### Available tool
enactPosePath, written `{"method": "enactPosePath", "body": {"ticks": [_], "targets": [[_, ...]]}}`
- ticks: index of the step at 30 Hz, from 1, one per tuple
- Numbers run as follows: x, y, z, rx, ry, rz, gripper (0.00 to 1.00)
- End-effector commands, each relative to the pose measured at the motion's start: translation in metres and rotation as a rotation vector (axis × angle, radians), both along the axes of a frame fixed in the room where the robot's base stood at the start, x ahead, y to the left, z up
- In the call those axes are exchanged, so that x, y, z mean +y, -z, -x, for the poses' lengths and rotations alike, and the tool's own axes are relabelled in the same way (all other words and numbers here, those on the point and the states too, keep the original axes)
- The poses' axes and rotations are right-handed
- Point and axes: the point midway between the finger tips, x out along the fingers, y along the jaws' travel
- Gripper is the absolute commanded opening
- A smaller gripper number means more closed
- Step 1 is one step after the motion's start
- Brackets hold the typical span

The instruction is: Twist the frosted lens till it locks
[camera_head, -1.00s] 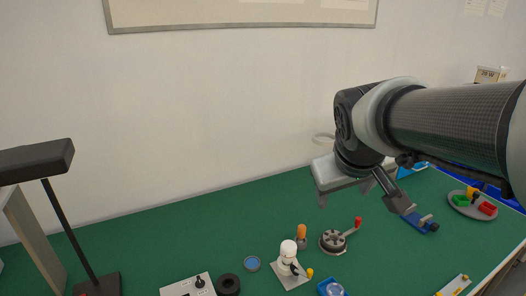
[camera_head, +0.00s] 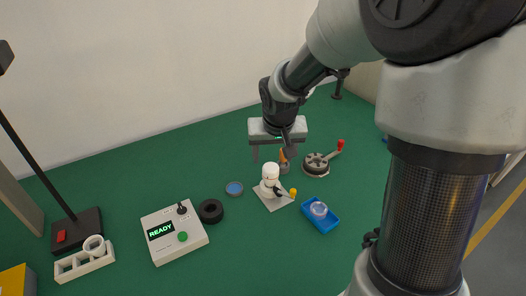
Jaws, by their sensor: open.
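A small lamp fixture with a white, frosted-looking cap (camera_head: 271,171) stands upright on a pale square plate (camera_head: 283,201) on the green table. A black part and a yellow knob (camera_head: 293,192) are at its side. I cannot tell whether the cap is locked. My gripper (camera_head: 277,154) is open and empty, fingers pointing down. In the picture it is just above the cap, apart from it; the depth between them is hard to judge. A blue tray (camera_head: 327,225) to the right holds a clear round piece (camera_head: 319,209).
A round device with a red-knobbed crank (camera_head: 316,163) is to the right. A control box reading READY (camera_head: 176,233), a black ring (camera_head: 211,211) and a blue disc (camera_head: 234,188) lie left. My arm hides the right side.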

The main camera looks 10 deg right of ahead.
Motion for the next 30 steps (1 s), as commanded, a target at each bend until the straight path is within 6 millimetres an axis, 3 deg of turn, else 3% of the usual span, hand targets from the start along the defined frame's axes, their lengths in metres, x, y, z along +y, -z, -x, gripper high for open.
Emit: {"method": "enactPosePath", "body": {"ticks": [1,6,13,26,30], "targets": [[0.000,0.013,-0.004,0.003,-0.001,-0.001,0.62],[-0.001,0.044,-0.016,0.003,-0.001,0.000,0.62],[-0.002,0.072,-0.029,0.001,-0.001,0.000,0.62],[-0.003,0.081,-0.034,-0.001,0.000,0.001,0.62],[-0.003,0.081,-0.033,-0.001,0.000,0.001,0.43]]}}
